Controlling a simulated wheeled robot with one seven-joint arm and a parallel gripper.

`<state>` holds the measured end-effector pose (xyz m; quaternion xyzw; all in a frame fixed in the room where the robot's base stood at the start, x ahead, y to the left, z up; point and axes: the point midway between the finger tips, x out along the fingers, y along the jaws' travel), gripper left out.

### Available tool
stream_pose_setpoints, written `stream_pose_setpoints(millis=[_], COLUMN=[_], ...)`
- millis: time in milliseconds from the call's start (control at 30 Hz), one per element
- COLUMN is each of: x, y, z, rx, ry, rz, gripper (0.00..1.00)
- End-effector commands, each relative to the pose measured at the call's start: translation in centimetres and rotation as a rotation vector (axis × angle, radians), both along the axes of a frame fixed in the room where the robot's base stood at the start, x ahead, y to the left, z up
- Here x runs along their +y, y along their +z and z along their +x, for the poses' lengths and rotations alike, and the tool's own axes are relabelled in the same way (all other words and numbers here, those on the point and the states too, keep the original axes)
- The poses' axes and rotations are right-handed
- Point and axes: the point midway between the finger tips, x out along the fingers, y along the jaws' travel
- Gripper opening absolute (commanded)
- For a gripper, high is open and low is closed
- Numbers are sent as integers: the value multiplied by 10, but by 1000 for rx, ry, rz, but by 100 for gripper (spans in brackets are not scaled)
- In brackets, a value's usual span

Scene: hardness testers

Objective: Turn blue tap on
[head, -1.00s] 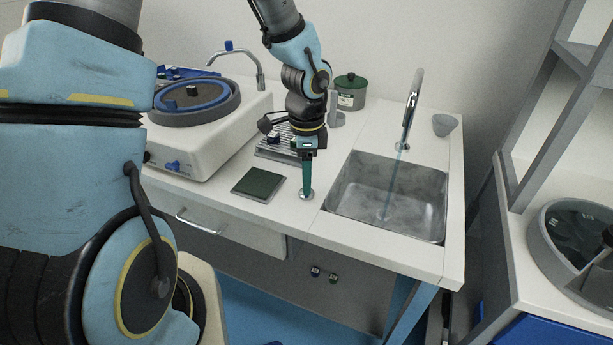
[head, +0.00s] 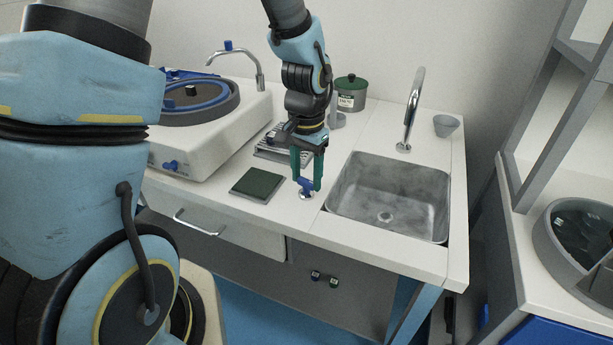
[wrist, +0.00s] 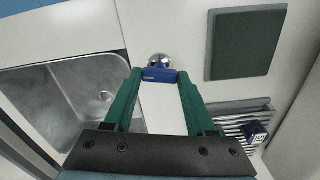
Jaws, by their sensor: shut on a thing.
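The blue tap (head: 306,185) is a small blue handle on a round chrome base, set in the white counter left of the sink (head: 340,205). My gripper (head: 307,183) points down at it with its green fingers on either side, shut on the handle. The wrist view shows the blue handle (wrist: 160,75) held between the fingertips (wrist: 160,76). The tall chrome spout (head: 410,115) stands behind the sink, and no water stream shows below it. The steel basin with its drain also shows in the wrist view (wrist: 60,95).
A dark green pad (head: 258,182) lies left of the tap, with a ribbed metal tray (head: 268,150) behind it. A white machine with a round disc (head: 215,130) stands at left. A green-lidded pot (head: 351,93) and a grey cup (head: 446,125) stand at the back.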

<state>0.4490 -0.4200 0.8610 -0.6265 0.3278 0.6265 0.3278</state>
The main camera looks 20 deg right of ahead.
Motion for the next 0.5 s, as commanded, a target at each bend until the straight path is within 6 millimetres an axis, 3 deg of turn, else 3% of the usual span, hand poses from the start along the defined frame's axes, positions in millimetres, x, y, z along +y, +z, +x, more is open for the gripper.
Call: stream_pose_setpoints(millis=[500], x=[0], y=[0], z=[0], rx=[1], ry=[217], rz=[1], gripper=[1])
